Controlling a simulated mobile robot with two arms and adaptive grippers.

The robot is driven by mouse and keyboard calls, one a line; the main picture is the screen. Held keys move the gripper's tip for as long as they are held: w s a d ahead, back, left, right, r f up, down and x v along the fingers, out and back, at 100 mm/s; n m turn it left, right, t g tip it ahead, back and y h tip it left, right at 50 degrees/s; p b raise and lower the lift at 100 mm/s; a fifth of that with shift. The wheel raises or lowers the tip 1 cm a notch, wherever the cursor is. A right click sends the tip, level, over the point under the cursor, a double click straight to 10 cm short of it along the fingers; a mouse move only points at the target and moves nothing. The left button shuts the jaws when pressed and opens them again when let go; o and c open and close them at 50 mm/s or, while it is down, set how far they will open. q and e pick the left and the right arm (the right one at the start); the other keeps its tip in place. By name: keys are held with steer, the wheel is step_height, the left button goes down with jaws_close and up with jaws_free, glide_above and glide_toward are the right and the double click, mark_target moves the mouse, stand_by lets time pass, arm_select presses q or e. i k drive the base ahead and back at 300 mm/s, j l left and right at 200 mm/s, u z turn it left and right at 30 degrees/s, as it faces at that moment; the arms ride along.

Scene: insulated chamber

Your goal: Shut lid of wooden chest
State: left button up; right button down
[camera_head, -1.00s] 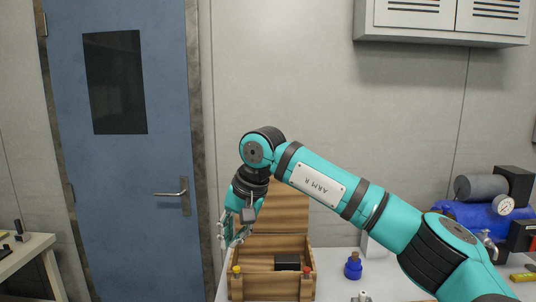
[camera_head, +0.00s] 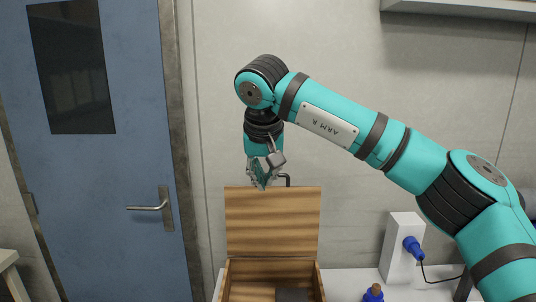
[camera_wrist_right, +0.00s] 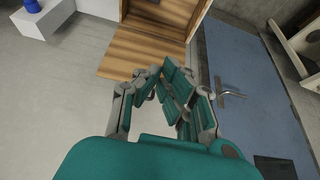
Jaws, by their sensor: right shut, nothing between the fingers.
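The wooden chest (camera_head: 318,282) stands on the table, cut off at the bottom of the head view. Its lid (camera_head: 272,228) is open and stands up at the back. The lid (camera_wrist_right: 130,55) and part of the chest (camera_wrist_right: 167,14) also show in the right wrist view. My right gripper (camera_head: 263,184) is shut and empty at the lid's top edge, left of its middle; I cannot tell whether it touches. Its fingers (camera_wrist_right: 165,78) are together in the right wrist view, overlapping the lid's edge. My left gripper is not in view.
A dark block (camera_head: 292,295) lies in the chest. A blue door (camera_head: 100,170) is at the left. A wall cabinet (camera_head: 465,8) hangs at upper right.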

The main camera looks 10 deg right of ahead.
mark_target(275, 220)
steer(key=i+l, duration=0.15)
steer(key=i, duration=0.35)
steer(key=i+l, duration=0.15)
steer(key=i, duration=0.35)
